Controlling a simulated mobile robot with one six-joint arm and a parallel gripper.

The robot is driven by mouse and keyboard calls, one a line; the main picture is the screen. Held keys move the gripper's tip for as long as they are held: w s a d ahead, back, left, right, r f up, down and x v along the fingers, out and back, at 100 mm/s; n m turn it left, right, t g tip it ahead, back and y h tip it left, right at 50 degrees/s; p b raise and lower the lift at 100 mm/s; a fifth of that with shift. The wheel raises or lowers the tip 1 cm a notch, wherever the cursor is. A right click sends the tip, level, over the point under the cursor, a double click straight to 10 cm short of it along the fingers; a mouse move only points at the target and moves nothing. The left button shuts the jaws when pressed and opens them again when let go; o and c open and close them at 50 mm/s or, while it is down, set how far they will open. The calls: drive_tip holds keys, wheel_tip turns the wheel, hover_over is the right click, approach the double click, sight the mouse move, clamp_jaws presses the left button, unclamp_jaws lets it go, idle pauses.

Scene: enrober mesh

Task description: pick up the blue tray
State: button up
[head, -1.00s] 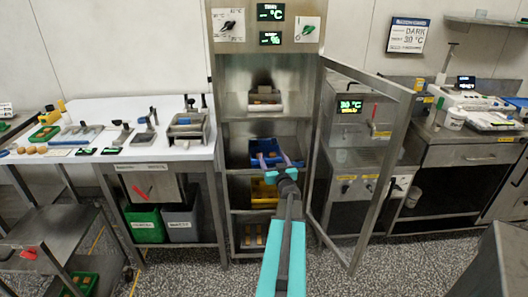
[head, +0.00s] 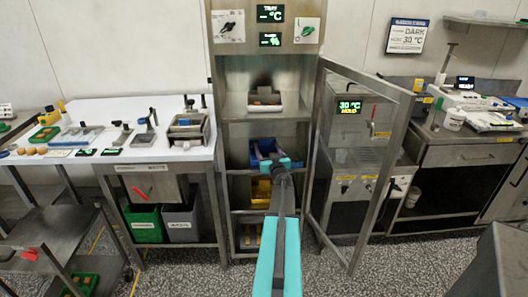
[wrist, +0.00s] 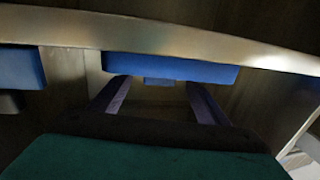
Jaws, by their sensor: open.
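The blue tray (head: 266,143) sits on a middle shelf of the open steel cabinet. My gripper (head: 271,157) is at the front of that shelf, its fingers pointing into the cabinet and overlapping the tray in the head view. In the wrist view the gripper (wrist: 156,88) shows two purple fingers, spread apart with nothing held between them. A blue front face (wrist: 172,68) with a small tab below it, probably the tray's, lies just beyond the fingertips. Whether the fingers touch it, I cannot tell. My gripper and arm hide part of the tray.
A grey tray (head: 265,106) stands on the shelf above; a yellow tray (head: 262,190) is below. The cabinet door (head: 363,165) stands open at the right. A white worktable (head: 110,155) with tools is at the left. Another blue piece (wrist: 20,68) shows in the wrist view.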

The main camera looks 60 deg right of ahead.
sight(265, 142)
drive_tip(key=shift+w+d, duration=0.15)
drive_tip(key=shift+w, duration=0.05)
idle(0.3)
drive_tip(key=shift+p+x, duration=0.4)
drive_tip(key=shift+x, duration=2.1)
drive_tip(key=shift+r, duration=0.1)
drive_tip(key=shift+c, duration=0.2)
drive_tip(key=c, duration=1.3)
drive_tip(key=shift+c, duration=0.2)
drive_tip(key=shift+r, duration=0.1)
drive_tip(key=shift+s+a+r, duration=0.15)
drive_tip(key=shift+a+r, duration=0.1)
drive_tip(key=shift+r, duration=0.15)
wheel_tip(265, 142, up, 6)
drive_tip(key=shift+a+p, duration=0.25)
drive_tip(key=shift+p, duration=0.05)
drive_tip(key=a+v, duration=0.1)
drive_tip(key=v, duration=0.5)
drive_tip(key=w+b+v, duration=0.1)
drive_tip(key=v, duration=0.5)
drive_tip(key=w+a+v, duration=0.1)
drive_tip(key=v, duration=0.5)
drive_tip(key=shift+a, duration=0.6)
